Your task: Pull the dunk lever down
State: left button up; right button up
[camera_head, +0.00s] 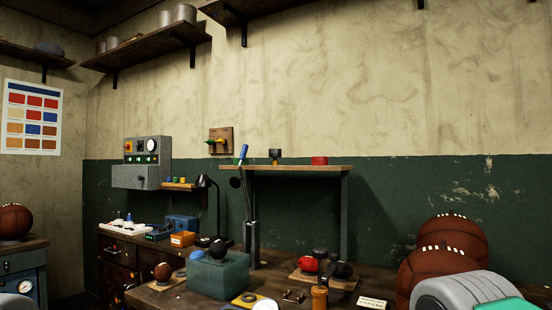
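A lever with a blue grip (244,152) stands near the middle of the workbench and is probably the dunk lever. Its thin dark rod rises from a grey upright post (253,240) and leans slightly left, with the grip at the top. A translucent teal tank (218,275) stands just left of the post, with a dark round piece above it. No gripper fingers show.
A raised wooden shelf (290,168) runs behind the lever. A dark lamp (206,182) stands left of it. Brown leather balls (450,236) fill the right side. Red and black balls, a wooden-handled tool (319,297) and small parts clutter the bench front. A grey control box (140,175) hangs on the wall.

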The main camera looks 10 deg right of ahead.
aim_at(236, 182)
jog(key=i+j+z, duration=0.2)
jog(key=j+z, duration=0.25)
jog(key=i+j+z, duration=0.1)
jog(key=j+z, duration=0.2)
jog(key=z, duration=0.15)
jog(key=j+z, duration=0.5)
jog(key=i+l, duration=0.05)
